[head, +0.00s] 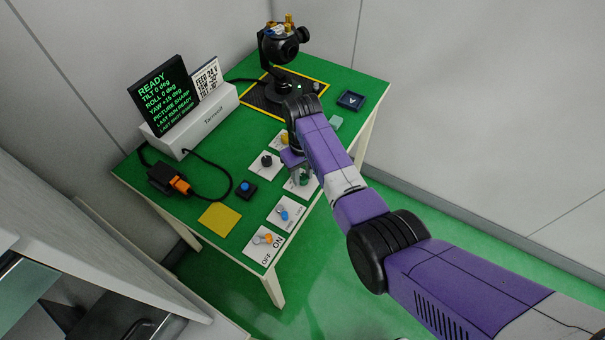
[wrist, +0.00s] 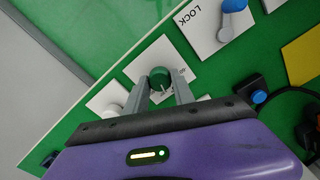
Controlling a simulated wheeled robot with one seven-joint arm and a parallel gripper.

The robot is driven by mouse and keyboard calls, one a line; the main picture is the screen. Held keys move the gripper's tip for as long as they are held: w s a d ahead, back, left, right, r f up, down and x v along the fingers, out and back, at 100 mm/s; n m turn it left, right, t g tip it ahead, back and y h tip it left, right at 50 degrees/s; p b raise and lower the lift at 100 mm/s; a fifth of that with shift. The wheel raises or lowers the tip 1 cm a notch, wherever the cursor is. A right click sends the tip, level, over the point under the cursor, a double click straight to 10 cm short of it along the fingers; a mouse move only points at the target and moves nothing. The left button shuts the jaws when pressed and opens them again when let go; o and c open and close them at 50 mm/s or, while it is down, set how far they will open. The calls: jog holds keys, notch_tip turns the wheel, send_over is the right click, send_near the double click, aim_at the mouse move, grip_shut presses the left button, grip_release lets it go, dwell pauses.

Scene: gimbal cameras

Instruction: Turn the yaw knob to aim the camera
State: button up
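A green knob (wrist: 160,78) sits on a white plate; its label is too small to read. It also shows in the head view (head: 304,178), partly behind my gripper. My gripper (wrist: 161,76) is over this plate, its two grey fingers apart on either side of the knob; I cannot tell whether they touch it. The black gimbal camera (head: 281,50) stands on a dark, yellow-edged mat (head: 255,95) at the back of the green table. The screen (head: 165,97) shows READY, tilt 0, yaw +15 and PICTURE SHARP. A placard (head: 207,78) beside it mentions yaw; its figures are blurred.
Other plates hold a black knob (head: 266,160), a blue-tipped lever (head: 284,214) marked LOCK in the wrist view, and an orange-tipped lever (head: 264,239). A blue button (head: 245,187), yellow square (head: 219,218) and cable lie left.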

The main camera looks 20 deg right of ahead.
aim_at(302, 177)
grip_shut()
jog(key=shift+m+p, duration=0.3)
jog(key=shift+m, duration=1.2)
jog(key=o, duration=0.9)
grip_release()
jog(key=shift+c, duration=0.2)
jog(key=shift+r, duration=3.9)
